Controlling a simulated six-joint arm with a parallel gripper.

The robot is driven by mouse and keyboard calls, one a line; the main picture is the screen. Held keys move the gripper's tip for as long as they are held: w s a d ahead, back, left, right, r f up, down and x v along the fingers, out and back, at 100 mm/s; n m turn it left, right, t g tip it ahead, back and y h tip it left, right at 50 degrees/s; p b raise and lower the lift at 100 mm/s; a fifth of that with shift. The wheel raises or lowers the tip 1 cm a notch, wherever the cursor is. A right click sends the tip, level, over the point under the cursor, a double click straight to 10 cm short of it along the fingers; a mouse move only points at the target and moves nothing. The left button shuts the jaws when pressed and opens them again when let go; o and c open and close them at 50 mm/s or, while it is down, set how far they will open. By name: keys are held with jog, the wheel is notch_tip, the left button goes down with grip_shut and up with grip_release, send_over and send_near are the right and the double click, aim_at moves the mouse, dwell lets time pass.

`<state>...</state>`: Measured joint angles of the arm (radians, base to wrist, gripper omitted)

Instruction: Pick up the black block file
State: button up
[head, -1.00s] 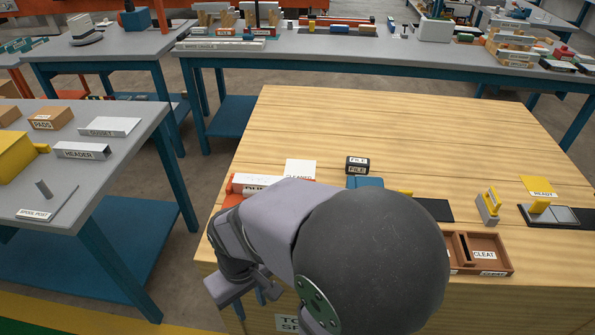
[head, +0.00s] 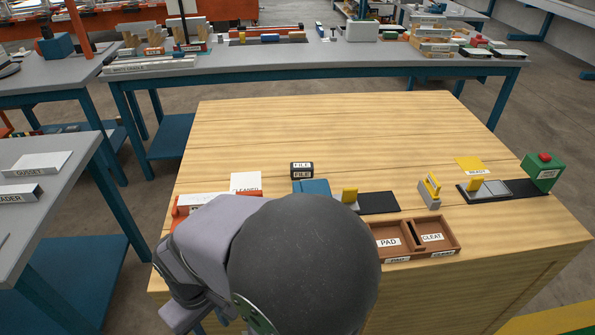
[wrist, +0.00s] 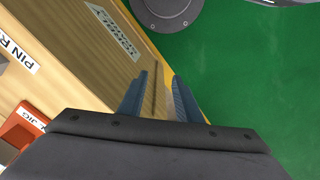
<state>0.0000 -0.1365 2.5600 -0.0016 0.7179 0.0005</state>
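The black block file (head: 301,170) stands on the wooden bench, with white FILE labels on its top and front. It is just behind a blue block and apart from my gripper. In the wrist view my gripper (wrist: 160,92) has its two blue fingers apart with nothing between them. It hangs near the bench's front edge, over the side panel and green floor. The file is not in the wrist view. In the head view my arm covers the front left of the bench and the fingers are hidden.
A blue block (head: 313,188) with a yellow piece and dark plate sits in front of the file. A white CLEANED card (head: 245,181) lies to its left. A brown PAD and CLEAT tray (head: 440,249) is at front right. The bench behind the file (head: 330,125) is clear.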

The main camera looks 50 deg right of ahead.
jog(key=shift+o, duration=0.6)
jog(key=o, duration=1.1)
jog(key=shift+c, duration=0.2)
jog(key=w+d+r+m+t+y+p, duration=0.2)
jog(key=w+r+m+p, duration=0.6)
jog(key=w+m, duration=0.1)
jog(key=w+d+r+m+p, duration=0.2)
jog(key=w+d+m, duration=0.1)
jog(key=d, duration=0.1)
jog(key=w+d+r+m+t+p, duration=0.1)
jog(key=w+d+r+m+p, duration=0.1)
jog(key=d, duration=0.3)
jog(key=w+d+r+m+t+h+p, duration=0.1)
jog(key=w+d+r+m+p, duration=0.1)
jog(key=w+d+r+m, duration=0.1)
jog(key=shift+w+d+m, duration=0.6)
jog(key=shift+w+d, duration=0.1)
jog(key=shift+w, duration=0.25)
jog(key=d+f+n+h, duration=0.1)
jog(key=d, duration=0.9)
jog(key=n+g+h, duration=0.1)
jog(key=n+h, duration=0.3)
jog(key=n, duration=0.3)
send_over(302, 165)
jog(key=s+a, duration=0.2)
notch_tip(302, 165, down, 2)
jog(key=shift+y, duration=0.3)
jog(key=shift+p+x, duration=1.3)
jog(key=shift+x, duration=2.55)
